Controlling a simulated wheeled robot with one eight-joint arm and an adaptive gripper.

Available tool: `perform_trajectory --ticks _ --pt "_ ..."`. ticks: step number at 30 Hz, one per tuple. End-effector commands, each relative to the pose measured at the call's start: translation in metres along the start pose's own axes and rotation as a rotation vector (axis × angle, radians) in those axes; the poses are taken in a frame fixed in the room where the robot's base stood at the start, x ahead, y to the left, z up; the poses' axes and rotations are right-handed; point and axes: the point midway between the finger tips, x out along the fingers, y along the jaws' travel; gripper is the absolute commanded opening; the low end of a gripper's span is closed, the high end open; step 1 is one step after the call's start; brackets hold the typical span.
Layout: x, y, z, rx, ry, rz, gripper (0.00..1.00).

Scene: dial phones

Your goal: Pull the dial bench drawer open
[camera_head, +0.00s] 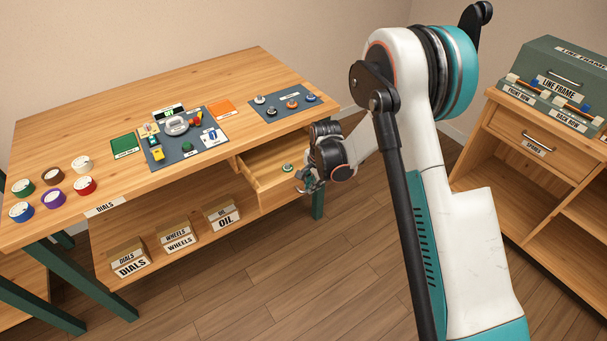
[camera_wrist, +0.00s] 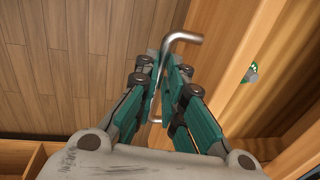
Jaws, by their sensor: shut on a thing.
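The dial bench drawer (camera_head: 264,181) stands out from under the right part of the bench top (camera_head: 150,85), partly open. A small green round thing (camera_head: 287,167) lies inside it and also shows in the wrist view (camera_wrist: 250,73). The drawer's metal bar handle (camera_wrist: 184,37) runs between the fingers of my gripper (camera_wrist: 165,70), which is shut on it. The drawer's wooden front (camera_wrist: 225,60) is right of the fingers.
Coloured dials, mats and small parts lie on the bench top. The lower shelf holds boxes marked DIALS (camera_head: 130,258), WHEELS (camera_head: 178,237) and OIL (camera_head: 223,216). A wooden cabinet (camera_head: 535,150) with a SPARES drawer stands at right. Bare floor (camera_head: 270,280) lies in front of the bench.

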Motion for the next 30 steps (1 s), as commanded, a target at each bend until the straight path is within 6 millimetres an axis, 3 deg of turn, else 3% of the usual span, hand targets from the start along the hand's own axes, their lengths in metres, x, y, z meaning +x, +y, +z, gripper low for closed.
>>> perform_trajectory --ticks 3,9,23,25,30 --pt "-0.003 0.019 0.000 0.001 0.000 0.000 0.00" --pt "-0.007 0.036 0.000 0.001 0.000 0.000 0.00" --pt "-0.008 0.041 0.000 0.000 0.000 0.000 0.00" --pt "-0.008 0.041 0.000 0.000 0.000 0.000 0.18" --pt "-0.008 0.041 0.000 0.000 0.000 0.000 0.18"
